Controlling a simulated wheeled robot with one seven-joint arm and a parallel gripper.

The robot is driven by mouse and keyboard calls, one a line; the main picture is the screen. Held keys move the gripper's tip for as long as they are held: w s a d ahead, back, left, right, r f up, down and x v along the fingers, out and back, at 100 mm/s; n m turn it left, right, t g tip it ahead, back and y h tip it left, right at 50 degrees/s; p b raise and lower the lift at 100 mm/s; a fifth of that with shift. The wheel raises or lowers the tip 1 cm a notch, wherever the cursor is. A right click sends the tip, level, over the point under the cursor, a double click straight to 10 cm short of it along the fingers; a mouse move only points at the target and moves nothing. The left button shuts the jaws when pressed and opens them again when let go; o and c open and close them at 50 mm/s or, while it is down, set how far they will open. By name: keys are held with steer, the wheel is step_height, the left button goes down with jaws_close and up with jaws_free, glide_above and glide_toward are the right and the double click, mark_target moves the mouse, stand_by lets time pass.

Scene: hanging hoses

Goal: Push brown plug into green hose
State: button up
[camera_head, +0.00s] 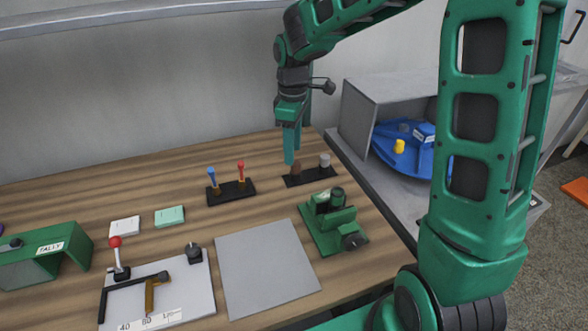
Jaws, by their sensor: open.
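The brown plug (296,168) stands upright on a black base strip near the back right of the wooden table, left of a grey plug (325,160). My gripper (290,158) points down at the brown plug, its fingertips close to the plug's upper left. It is open. From this side the fingers overlap, so I cannot tell whether they touch or straddle the plug. I cannot make out a green hose in this view.
A green vise-like fixture (333,222) stands in front of the plugs. A black base (231,193) with blue-topped and red-topped levers is to the left. A grey plate (266,268) lies bare in front. A grey box with blue parts (405,150) stands at right.

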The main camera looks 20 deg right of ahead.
mark_target(296, 163)
steer(key=f, duration=0.5)
steer(key=shift+s+d, duration=0.25)
steer(key=shift+d, duration=0.15)
jaws_close()
